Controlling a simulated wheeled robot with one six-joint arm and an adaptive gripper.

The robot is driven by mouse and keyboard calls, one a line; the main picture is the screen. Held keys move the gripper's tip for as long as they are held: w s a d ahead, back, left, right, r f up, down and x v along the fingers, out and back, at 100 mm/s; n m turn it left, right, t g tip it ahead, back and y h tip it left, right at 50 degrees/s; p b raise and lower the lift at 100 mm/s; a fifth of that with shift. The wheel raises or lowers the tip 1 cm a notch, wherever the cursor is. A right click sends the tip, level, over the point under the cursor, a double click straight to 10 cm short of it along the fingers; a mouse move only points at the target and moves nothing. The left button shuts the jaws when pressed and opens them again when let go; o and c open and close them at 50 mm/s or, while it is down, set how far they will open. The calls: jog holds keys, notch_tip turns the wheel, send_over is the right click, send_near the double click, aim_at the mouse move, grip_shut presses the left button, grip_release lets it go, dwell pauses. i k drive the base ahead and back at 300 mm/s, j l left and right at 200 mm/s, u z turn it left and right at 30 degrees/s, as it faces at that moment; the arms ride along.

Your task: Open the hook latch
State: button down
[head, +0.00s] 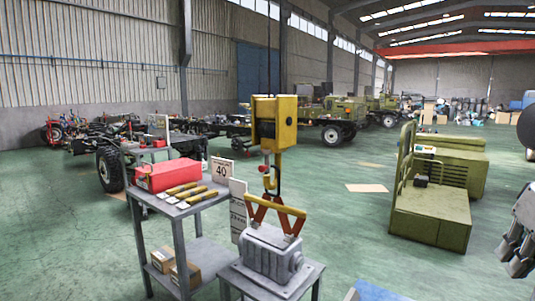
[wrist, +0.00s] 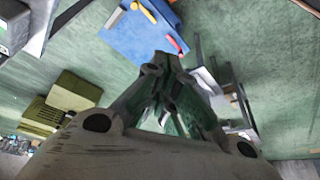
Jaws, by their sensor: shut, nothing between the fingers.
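A yellow hoist block (head: 275,124) hangs on a cable in the head view. Its hook (head: 269,178) hangs below, over the lifting tongs (head: 277,210) with red and yellow arms. The tongs stand over a grey cast housing (head: 270,252). The latch at the hook is too small to tell its state. My gripper (head: 518,248) is at the right edge of the head view, well apart from the hook. In the wrist view my gripper (wrist: 168,62) has its fingers together and holds nothing. I cannot make out the hook in the wrist view.
The housing sits on a small grey stand (head: 315,272). Left of it a grey table (head: 166,207) bears a red box (head: 168,175) and several yellow-handled tools. A blue surface (head: 372,291) is at the bottom. A green bench (head: 430,215) stands right. Green floor between is clear.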

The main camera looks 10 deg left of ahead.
aim_at(262, 168)
jog(key=i+j, duration=0.1)
jog(key=j, duration=0.25)
jog(key=i+j, duration=0.1)
jog(key=j, duration=0.25)
jog(key=i+j+u, duration=0.1)
jog(key=j, duration=0.2)
jog(key=i+j, duration=0.1)
jog(key=j, duration=0.25)
